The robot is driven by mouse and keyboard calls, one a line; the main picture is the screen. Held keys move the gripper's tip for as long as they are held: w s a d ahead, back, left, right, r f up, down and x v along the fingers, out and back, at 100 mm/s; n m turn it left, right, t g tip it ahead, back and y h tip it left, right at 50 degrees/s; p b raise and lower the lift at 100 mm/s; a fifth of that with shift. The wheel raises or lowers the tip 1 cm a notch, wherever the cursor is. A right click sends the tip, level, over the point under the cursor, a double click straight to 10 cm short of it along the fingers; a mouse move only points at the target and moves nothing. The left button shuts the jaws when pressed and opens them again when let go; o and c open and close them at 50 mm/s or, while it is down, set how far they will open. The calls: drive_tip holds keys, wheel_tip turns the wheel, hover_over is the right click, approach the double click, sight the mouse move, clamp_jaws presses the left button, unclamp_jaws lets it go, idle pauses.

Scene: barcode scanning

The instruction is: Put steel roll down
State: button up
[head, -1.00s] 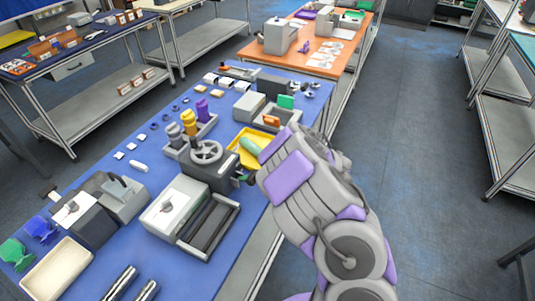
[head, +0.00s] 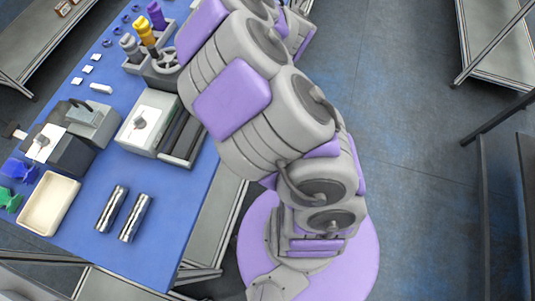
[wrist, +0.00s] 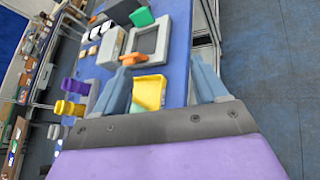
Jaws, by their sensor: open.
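Two shiny steel rolls lie side by side on the blue table (head: 165,225) in the head view: a left one (head: 111,208) and a right one (head: 135,217). They lie near the table's front end, apart from the cream tray. My gripper (wrist: 160,75) is open in the wrist view, with nothing between its two blue-grey fingers. Beyond them is a yellow tray (wrist: 150,90). No steel roll shows in the wrist view. My gripper's fingers do not show in the head view, where my arm fills the middle.
A cream tray (head: 48,203) lies left of the rolls. A grey-and-white device (head: 147,120) and a rack of coloured bottles (head: 153,60) stand farther back. In the wrist view, a grey open box (wrist: 151,42) and a green block (wrist: 141,17) lie beyond the yellow tray.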

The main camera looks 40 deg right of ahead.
drive_tip(key=s+a+r+m+g+h, duration=0.2)
drive_tip(key=s+r+m+g, duration=0.15)
drive_tip(key=s+m, duration=0.4)
drive_tip(key=s+a+m+g+y, duration=0.7)
drive_tip(key=s+a+m, duration=1.1)
drive_tip(key=s+a, duration=0.9)
drive_tip(key=s+g, duration=0.2)
drive_tip(key=s, duration=0.1)
drive_tip(key=shift+a+f+g+y, duration=0.3)
drive_tip(key=shift+a+g, duration=0.05)
drive_tip(key=shift+a, duration=0.05)
drive_tip(key=shift+w, duration=0.1)
